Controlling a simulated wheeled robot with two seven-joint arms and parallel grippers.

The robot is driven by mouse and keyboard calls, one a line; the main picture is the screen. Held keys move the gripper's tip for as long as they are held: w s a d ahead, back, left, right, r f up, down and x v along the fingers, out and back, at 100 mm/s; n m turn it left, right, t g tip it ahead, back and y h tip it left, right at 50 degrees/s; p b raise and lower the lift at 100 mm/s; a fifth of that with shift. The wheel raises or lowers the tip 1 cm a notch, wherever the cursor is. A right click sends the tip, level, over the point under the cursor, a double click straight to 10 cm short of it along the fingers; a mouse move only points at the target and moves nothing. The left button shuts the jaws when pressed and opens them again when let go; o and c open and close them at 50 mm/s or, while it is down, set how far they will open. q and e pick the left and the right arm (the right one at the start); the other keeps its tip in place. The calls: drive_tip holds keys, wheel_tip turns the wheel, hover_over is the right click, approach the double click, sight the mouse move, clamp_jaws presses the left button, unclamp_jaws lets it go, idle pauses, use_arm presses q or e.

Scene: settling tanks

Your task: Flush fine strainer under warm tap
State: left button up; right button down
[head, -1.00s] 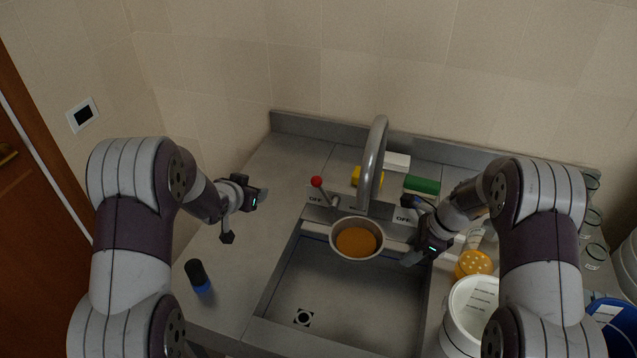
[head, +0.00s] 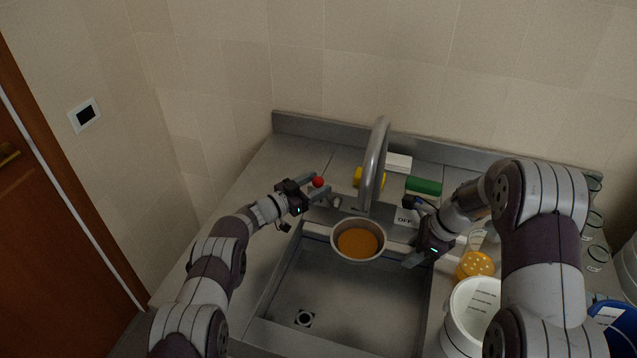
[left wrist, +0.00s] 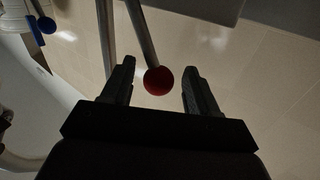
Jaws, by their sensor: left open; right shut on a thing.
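The fine strainer (head: 357,242), a round pale-rimmed pan with an orange mesh, is over the sink (head: 330,290) below the curved grey tap spout (head: 374,165). My right gripper (head: 412,236) is at its right side, shut on it; the grip itself is hard to make out. The red lever knob (head: 318,182) stands left of the spout. My left gripper (head: 322,190) is open at this knob. In the left wrist view the knob (left wrist: 158,80) shows between the two spread fingers (left wrist: 160,88), with a gap on both sides. No water stream is visible.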

use_arm(q)
drive_tip(key=shift+w+d+r, duration=0.1)
drive_tip(key=shift+w+d, duration=0.25)
drive_tip(key=shift+d, duration=0.15)
clamp_jaws()
drive_tip(key=shift+s+d+r+m+y, duration=0.1)
drive_tip(key=shift+d+r+m+y, duration=0.2)
drive_tip(key=shift+d+r+m, duration=0.1)
drive_tip(key=shift+s+d+m+g+y, duration=0.15)
drive_tip(key=shift+d+m+g+y, duration=0.15)
drive_tip(key=shift+d+m, duration=0.2)
unclamp_jaws()
drive_tip(key=shift+a, duration=0.15)
